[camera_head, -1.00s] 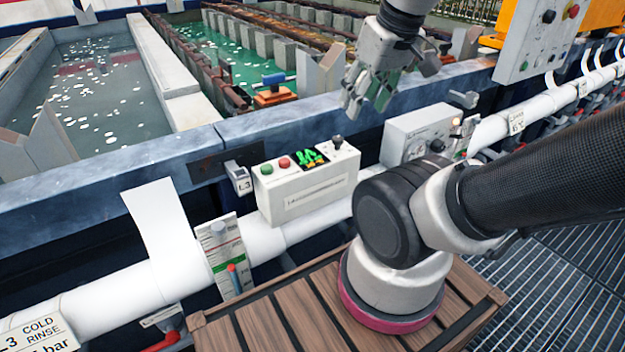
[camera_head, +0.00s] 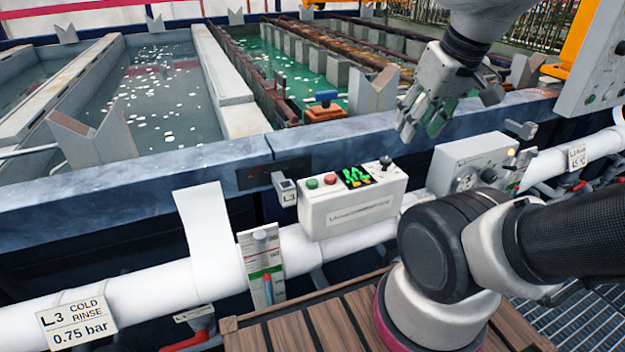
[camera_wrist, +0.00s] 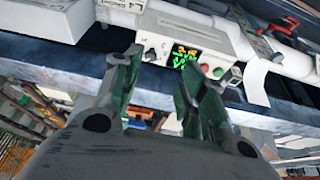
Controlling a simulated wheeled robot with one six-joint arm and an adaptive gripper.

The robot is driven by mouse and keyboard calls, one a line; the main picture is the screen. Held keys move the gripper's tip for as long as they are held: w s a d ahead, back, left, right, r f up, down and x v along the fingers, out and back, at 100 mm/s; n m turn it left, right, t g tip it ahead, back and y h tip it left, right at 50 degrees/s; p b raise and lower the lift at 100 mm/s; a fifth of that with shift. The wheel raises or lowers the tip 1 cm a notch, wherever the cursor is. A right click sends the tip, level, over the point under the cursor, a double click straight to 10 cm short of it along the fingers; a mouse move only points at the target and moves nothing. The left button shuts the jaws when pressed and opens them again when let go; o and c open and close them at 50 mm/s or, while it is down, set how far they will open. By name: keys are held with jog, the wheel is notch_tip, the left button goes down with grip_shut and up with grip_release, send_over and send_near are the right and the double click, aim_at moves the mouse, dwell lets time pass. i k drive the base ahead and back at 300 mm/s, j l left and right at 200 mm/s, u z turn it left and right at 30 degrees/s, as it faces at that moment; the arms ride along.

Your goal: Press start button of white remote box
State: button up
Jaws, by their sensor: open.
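The white remote box (camera_head: 349,211) sits on the white pipe along the tank edge. Its top carries a green button (camera_head: 312,184), a red button (camera_head: 330,179), a small lit display (camera_head: 356,176) and a dark knob (camera_head: 385,162). My gripper (camera_head: 419,121) is open and empty, above and to the right of the box, apart from it. In the wrist view the box (camera_wrist: 146,30) lies beyond my open fingers (camera_wrist: 160,85). There the red button (camera_wrist: 218,72) and green button (camera_wrist: 235,74) show just past the right finger.
A second white box with a dial (camera_head: 473,165) stands right of the remote box. A small grey device (camera_head: 285,187) is at its left. A gauge card (camera_head: 262,265) and a hanging white sheet (camera_head: 207,235) are further left. Tanks (camera_head: 160,100) lie behind the wall.

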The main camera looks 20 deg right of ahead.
aim_at(311, 182)
jog(key=k+j, duration=0.25)
jog(key=j, duration=0.15)
jog(key=k+j, duration=0.25)
jog(key=j, duration=0.15)
jog(key=k+j, duration=0.2)
jog(key=j, duration=0.2)
